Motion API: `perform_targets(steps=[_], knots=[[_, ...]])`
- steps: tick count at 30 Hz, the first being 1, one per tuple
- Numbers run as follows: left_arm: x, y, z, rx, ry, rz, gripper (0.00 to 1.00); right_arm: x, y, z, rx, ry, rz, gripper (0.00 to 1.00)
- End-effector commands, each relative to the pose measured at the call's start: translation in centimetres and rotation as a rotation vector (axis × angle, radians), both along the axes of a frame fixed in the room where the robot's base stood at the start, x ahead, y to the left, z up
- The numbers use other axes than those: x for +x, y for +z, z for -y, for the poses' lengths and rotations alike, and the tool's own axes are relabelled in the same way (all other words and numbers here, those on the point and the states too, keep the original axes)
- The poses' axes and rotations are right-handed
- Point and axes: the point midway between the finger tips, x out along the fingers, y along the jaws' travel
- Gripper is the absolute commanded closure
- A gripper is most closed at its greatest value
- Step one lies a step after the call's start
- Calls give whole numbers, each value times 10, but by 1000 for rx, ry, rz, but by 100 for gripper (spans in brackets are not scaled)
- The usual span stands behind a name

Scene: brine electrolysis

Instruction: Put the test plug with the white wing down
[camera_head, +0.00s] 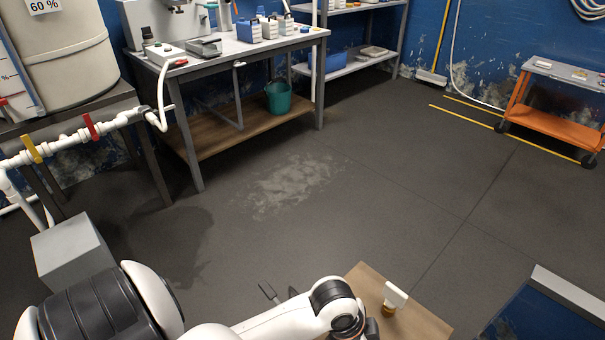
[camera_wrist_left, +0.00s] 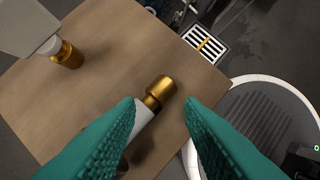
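In the left wrist view, a brass-ended plug (camera_wrist_left: 160,90) with a pale body appears to lie tilted on a wooden board top (camera_wrist_left: 110,45). Its pale part runs behind the left-hand finger. My left gripper (camera_wrist_left: 160,104) has teal ribbed fingers, apart, with a gap on the plug's right side. A second plug stands upright on the board at the upper left, with a brass base (camera_wrist_left: 67,55) and a pale wing (camera_wrist_left: 28,25). In the head view, a plug with a white wing (camera_head: 395,295) stands upright on the board (camera_head: 425,322). My left arm hides the board's left part. My right gripper is not seen.
A grey block (camera_head: 72,255) stands at the left below white pipework (camera_head: 65,142). A workbench (camera_head: 240,45) with a teal bucket (camera_head: 279,97) is at the back, and an orange cart (camera_head: 550,120) at the right. The floor between is clear.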

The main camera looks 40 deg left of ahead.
Motion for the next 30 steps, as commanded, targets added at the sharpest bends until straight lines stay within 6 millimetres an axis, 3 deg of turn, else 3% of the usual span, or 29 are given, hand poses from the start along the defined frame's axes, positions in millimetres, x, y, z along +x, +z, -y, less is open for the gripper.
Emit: perform_targets(steps=[1, 3, 6, 10, 30], knots=[[-23, 0, -7, -1, 128, -16, 65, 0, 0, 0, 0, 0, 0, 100], [-45, 3, -25, 17, 301, -26, 65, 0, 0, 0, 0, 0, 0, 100], [-71, 8, -49, 52, 503, -36, 65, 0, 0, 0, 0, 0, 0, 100], [-92, 14, -71, 91, 657, -40, 65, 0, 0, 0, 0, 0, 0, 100], [-98, 15, -78, 104, 698, -38, 65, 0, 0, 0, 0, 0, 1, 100]])
